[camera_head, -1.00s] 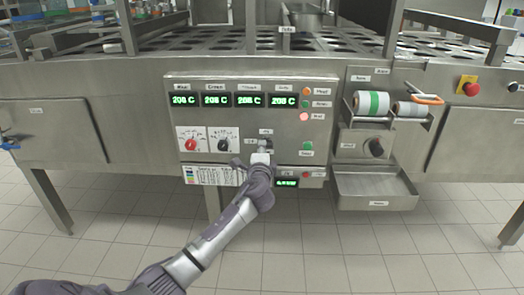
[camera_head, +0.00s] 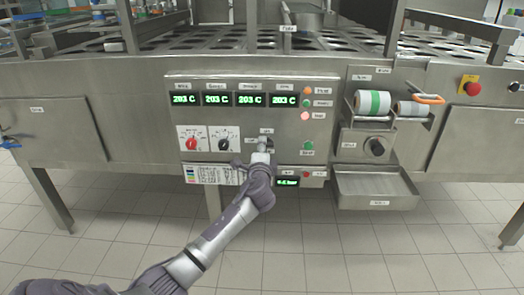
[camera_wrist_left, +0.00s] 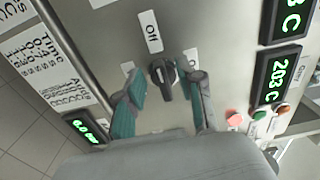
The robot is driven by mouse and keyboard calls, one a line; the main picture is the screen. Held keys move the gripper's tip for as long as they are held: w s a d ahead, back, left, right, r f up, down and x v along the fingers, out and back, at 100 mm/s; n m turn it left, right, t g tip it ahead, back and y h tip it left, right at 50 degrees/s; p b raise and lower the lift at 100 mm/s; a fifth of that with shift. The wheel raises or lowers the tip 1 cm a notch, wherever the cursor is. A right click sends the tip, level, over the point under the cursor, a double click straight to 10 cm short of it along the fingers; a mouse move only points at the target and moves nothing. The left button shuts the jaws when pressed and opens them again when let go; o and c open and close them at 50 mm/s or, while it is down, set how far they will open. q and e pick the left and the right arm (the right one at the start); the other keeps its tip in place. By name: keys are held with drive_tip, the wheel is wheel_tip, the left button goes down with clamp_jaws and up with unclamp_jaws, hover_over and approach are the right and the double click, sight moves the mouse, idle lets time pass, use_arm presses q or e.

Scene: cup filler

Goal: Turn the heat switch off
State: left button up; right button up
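The heat switch is a dark rotary knob (camera_wrist_left: 164,82) on the grey control panel (camera_head: 320,150). My left gripper (camera_head: 264,146) is at the knob. Its two green-padded fingers (camera_wrist_left: 163,70) stand apart on either side of the knob, with a gap on the left. The right finger looks close; contact is unclear. In the head view, the gripper partly hides the knob. My right gripper is not in view.
Red (camera_head: 191,144) and black (camera_head: 224,145) dials are left of the switch. Green displays (camera_head: 218,99) above read about 203 C. Lit buttons (camera_head: 305,116) are to the right. Farther right are a label-roll holder (camera_head: 372,103), a black knob (camera_head: 377,148) and a steel tray (camera_head: 375,188).

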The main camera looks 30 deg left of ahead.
use_arm(q)
drive_tip(key=v, duration=1.2)
drive_tip(key=shift+a, duration=0.1)
